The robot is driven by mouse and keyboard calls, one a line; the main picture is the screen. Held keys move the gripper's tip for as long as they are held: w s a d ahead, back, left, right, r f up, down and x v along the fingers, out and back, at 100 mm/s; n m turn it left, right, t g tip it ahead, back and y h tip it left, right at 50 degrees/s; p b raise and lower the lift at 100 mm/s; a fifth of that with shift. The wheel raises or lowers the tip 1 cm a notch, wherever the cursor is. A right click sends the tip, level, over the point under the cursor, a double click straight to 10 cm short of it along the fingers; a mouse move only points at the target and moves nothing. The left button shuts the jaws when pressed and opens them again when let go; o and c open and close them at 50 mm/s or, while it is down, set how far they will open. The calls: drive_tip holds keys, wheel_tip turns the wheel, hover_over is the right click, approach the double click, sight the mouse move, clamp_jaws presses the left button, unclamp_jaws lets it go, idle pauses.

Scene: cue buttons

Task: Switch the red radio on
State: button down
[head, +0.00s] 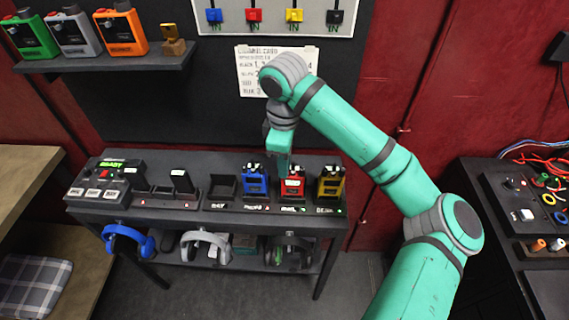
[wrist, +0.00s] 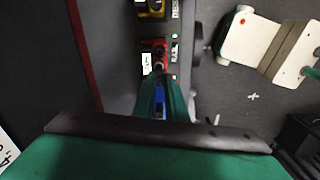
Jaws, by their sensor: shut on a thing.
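The red radio (head: 292,188) stands upright in a charger slot on the dark bench, between the blue radio (head: 256,183) and the yellow radio (head: 331,184). My gripper (head: 284,170) points down at the red radio's top and hides part of it. In the wrist view the fingertips (wrist: 163,80) meet at the near side of the red radio (wrist: 152,47), shut on what looks like a knob on its top. The exact contact is hidden. A strip of blue shows between the fingers. A small green light shows beside the red radio's slot.
A control box (head: 103,178) with a green READY display stands at the bench's left end. Headsets (head: 205,245) hang below. A shelf (head: 110,62) holds more devices. A panel with coloured switches (head: 274,15) is on the wall. Another console (head: 530,200) stands at right.

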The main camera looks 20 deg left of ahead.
idle(0.3)
drive_tip(key=c, duration=1.8)
unclamp_jaws()
drive_tip(key=shift+o, duration=0.2)
drive_tip(key=shift+r, duration=0.1)
wheel_tip(320, 180, up, 11)
drive_tip(key=shift+f, duration=0.2)
drive_tip(key=shift+s, duration=0.1)
